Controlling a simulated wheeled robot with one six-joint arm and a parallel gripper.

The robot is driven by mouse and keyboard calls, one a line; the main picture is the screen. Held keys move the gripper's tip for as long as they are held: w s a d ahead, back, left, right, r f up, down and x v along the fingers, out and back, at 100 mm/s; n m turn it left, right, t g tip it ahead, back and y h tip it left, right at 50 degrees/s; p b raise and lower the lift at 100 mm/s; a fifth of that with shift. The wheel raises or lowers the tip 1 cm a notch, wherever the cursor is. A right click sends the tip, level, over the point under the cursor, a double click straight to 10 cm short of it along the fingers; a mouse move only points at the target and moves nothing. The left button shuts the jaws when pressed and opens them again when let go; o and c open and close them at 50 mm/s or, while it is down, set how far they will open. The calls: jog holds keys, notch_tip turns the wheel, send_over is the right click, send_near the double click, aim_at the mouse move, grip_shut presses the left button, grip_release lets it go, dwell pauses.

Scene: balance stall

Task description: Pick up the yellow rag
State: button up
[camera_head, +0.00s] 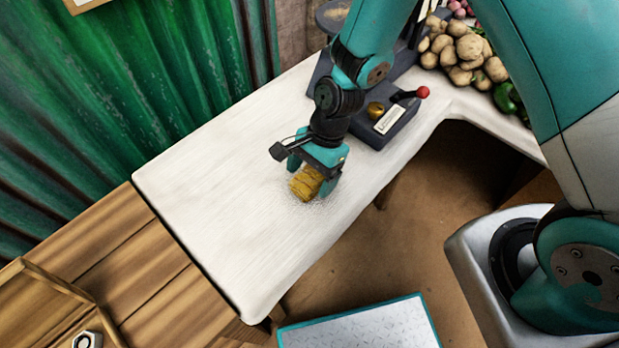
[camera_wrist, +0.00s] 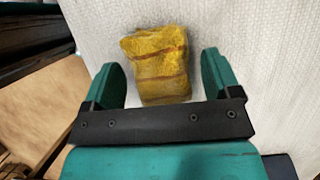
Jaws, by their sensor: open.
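The yellow rag (camera_head: 306,184) is a folded, striped block of cloth on the white tabletop (camera_head: 215,215). My gripper (camera_head: 313,174) is right over it in the head view and hides part of it. In the wrist view the rag (camera_wrist: 157,64) lies between the two green fingers of my open gripper (camera_wrist: 162,78). A gap shows between the rag and each finger, so they do not appear to touch it. Whether the fingertips reach the tabletop cannot be told.
A dark balance scale (camera_head: 400,121) with a red-knobbed lever stands behind my gripper. Potatoes (camera_head: 464,50) and green peppers (camera_head: 508,98) lie at the upper right. A wooden surface (camera_head: 135,265) adjoins the tabletop at lower left. The tabletop left of the rag is clear.

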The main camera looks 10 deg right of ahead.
aim_at(310, 176)
jog(key=shift+s+a+f, duration=0.1)
jog(key=shift+a+f, duration=0.1)
jog(key=shift+f, duration=0.3)
jog(key=c, duration=1.1)
jog(key=shift+r, duration=0.2)
notch_tip(310, 176, up, 20)
jog(key=shift+f+p, duration=0.1)
jog(key=shift+p, duration=0.7)
